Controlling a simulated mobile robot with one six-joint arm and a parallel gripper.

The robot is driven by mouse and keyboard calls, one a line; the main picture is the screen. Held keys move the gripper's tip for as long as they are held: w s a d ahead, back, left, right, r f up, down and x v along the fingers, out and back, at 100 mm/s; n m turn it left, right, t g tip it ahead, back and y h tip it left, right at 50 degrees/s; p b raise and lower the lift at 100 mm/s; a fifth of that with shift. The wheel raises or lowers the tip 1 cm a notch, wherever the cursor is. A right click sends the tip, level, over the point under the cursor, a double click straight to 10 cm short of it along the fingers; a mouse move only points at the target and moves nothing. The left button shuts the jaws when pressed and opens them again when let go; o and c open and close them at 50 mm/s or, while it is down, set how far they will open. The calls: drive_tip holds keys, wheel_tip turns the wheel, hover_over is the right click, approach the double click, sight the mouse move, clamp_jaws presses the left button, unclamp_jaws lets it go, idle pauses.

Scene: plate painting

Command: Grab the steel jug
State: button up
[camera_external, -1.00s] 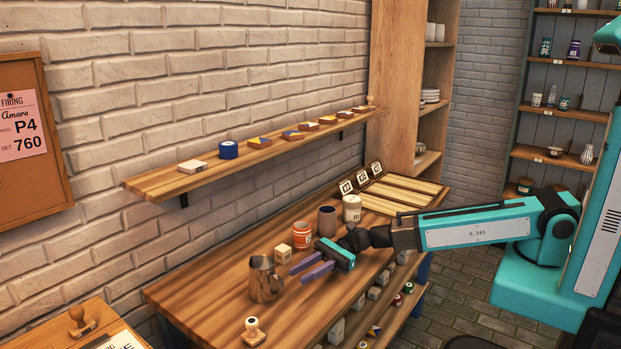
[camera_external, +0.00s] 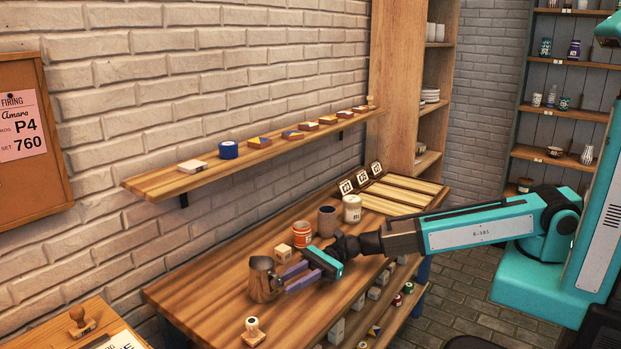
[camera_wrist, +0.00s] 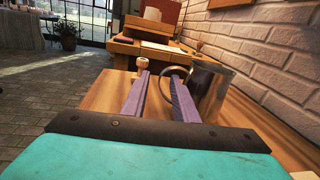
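The steel jug (camera_external: 261,283) stands upright on the wooden workbench (camera_external: 205,296), left of my gripper in the external view. My gripper (camera_external: 284,282) is low over the bench with its two purple fingers apart and their tips at the jug's handle side. In the wrist view the jug (camera_wrist: 209,88) is at the right, partly behind my right finger. Its round handle shows around the tip of that finger, and my left finger is clear of it. In that view nothing fills the gap of my gripper (camera_wrist: 161,78); I cannot tell whether a finger touches the handle.
A wooden stamp (camera_external: 253,331) stands at the bench's front. A wall shelf (camera_external: 220,174) hangs above.

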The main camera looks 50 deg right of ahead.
sight(281, 287)
drive_tip(key=shift+w+a+p, duration=0.15)
drive_tip(key=shift+a+p, duration=0.05)
drive_tip(key=shift+a, duration=0.6)
drive_tip(key=shift+w+a+p, duration=0.15)
drive_tip(key=shift+a, duration=0.65)
clamp_jaws()
idle(0.6)
